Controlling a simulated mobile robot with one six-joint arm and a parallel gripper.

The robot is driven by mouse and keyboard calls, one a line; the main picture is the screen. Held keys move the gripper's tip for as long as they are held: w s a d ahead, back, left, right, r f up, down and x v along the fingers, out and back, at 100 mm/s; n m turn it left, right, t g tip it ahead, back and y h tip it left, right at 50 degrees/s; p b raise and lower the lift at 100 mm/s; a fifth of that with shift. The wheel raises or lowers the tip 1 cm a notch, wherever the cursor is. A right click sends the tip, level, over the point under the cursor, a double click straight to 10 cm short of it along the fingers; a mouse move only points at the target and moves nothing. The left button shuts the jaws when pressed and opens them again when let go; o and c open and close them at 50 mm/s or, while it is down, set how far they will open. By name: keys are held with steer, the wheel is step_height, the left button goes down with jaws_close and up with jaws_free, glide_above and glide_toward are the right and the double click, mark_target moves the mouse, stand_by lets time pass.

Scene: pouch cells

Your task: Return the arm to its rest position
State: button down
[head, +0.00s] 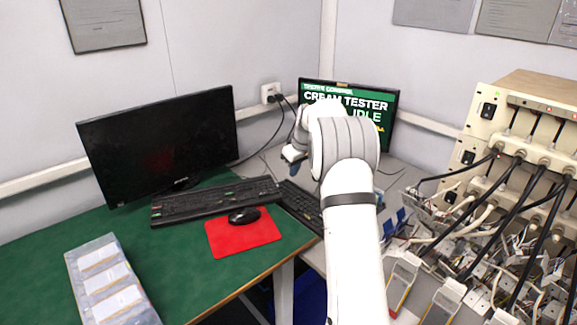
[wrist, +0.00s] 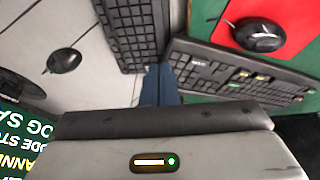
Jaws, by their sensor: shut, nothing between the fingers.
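My arm reaches up through the middle of the head view, in front of the tester screen (head: 384,104), and hides part of it. My gripper (head: 290,168) is at the end of the arm, left of the wrist, small and partly hidden in the head view. In the wrist view my gripper (wrist: 159,72) shows as two blue fingers close together, shut and empty. They point toward the gap between two black keyboards (wrist: 130,30) (wrist: 235,75). How high the fingers are above the keyboards I cannot tell.
A dark monitor (head: 160,143), a mouse (head: 244,215) on a red mat (head: 240,238) and a clear tray of pouch cells (head: 75,270) are on the green table (head: 180,265). At right stands a cabled test rack (head: 500,125) with white-topped holders (head: 405,270) before it.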

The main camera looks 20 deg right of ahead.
steer(key=s+a+r+m+p, duration=0.1)
steer(key=s+a+r, duration=0.45)
steer(key=s, duration=0.35)
steer(key=s+a+r+m+p, duration=0.1)
steer(key=s+a+r, duration=0.4)
steer(key=s, duration=0.5)
steer(key=s+a+f+m, duration=0.1)
steer(key=s+a, duration=0.1)
steer(key=s, duration=1)
steer(key=s+a+m+h+p, duration=0.1)
steer(key=s+a, duration=0.1)
steer(key=s, duration=1)
steer(key=shift+s+a+f+g, duration=0.2)
steer(key=shift+s+f+g, duration=0.1)
steer(key=shift+s+f, duration=0.1)
steer(key=shift+s, duration=0.1)
